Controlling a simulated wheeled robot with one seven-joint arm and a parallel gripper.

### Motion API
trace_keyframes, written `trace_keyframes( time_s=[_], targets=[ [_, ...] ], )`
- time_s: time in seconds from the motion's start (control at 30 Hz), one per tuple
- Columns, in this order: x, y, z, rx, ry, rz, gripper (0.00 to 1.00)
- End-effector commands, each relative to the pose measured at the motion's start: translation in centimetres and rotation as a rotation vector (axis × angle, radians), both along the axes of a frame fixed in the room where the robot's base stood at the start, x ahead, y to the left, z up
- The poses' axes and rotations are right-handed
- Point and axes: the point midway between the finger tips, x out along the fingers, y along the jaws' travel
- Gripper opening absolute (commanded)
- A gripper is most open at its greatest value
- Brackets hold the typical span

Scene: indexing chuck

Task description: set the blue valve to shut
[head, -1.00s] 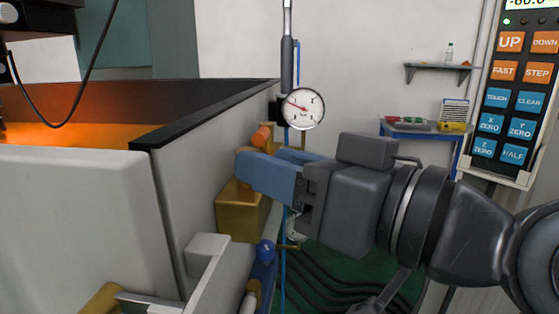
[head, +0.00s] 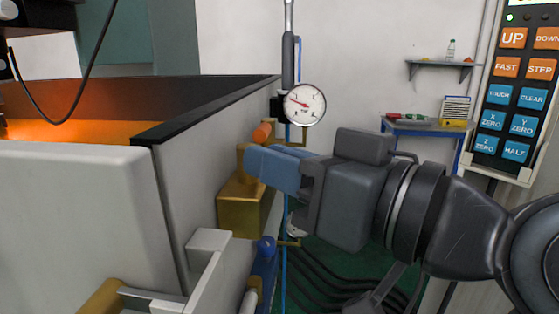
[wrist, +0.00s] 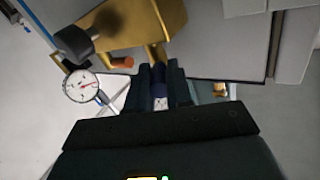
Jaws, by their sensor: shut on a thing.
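My gripper (head: 272,165) is at the brass valve block (head: 238,205) on the side of the grey machine. Its blue-grey fingers are closed in the head view and hide what is between them there. In the wrist view, my gripper (wrist: 161,80) is shut on a dark blue piece (wrist: 159,92), which looks like the blue valve's handle, with a small pale mark on it. The brass block (wrist: 140,22) lies just beyond the fingertips. I cannot read the valve's setting.
An orange knob (head: 262,132) is just above my fingers. A dial gauge (head: 304,104) stands close behind. A round blue knob (head: 265,247) sits below on the machine. Dark hoses (head: 325,275) lie on the green floor. The machine's wall (head: 215,140) is close on the left.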

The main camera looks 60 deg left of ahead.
Motion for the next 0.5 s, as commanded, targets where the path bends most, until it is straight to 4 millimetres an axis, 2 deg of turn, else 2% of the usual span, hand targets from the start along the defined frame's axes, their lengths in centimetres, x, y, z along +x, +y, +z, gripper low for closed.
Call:
trace_keyframes(
  time_s=[0.27,0.5],
  targets=[
    [-0.4,-0.2,0.1,-0.001,-0.001,-0.075,0.00],
    [-1.3,-0.3,0.2,-0.001,0.000,-0.241,0.00]
  ],
)
